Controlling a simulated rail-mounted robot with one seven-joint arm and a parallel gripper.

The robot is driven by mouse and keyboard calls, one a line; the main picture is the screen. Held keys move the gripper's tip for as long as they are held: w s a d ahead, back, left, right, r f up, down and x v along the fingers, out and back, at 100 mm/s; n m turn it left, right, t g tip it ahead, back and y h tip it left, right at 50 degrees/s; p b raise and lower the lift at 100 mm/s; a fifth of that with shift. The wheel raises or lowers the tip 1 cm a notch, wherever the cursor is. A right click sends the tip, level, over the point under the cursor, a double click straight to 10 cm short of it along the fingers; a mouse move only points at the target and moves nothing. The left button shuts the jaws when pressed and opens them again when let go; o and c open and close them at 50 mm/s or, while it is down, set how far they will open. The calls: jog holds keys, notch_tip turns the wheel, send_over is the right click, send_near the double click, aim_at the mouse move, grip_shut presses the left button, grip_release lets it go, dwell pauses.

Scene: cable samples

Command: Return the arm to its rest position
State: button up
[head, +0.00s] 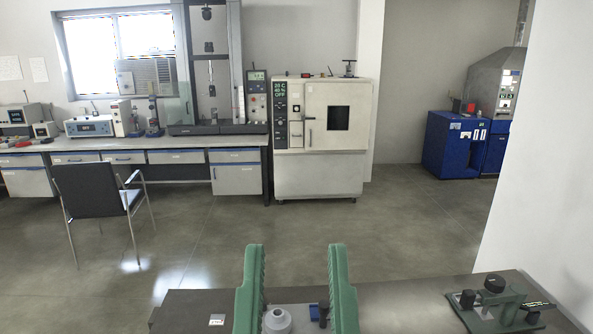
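A dark table (395,302) crosses the bottom. It holds a pale round part (277,321), a small blue block (314,313) and a green fixture with black knobs (490,306). Open floor (330,220) lies beyond, with a chair (97,192), a bench and an oven (320,175). A white wall closes the right.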

notch_tip(320, 180, up, 33)
jog(key=w+p, duration=0.1)
jog(key=p, duration=2.8)
jog(key=shift+a+r+p, duration=0.15)
jog(key=shift+p, duration=0.25)
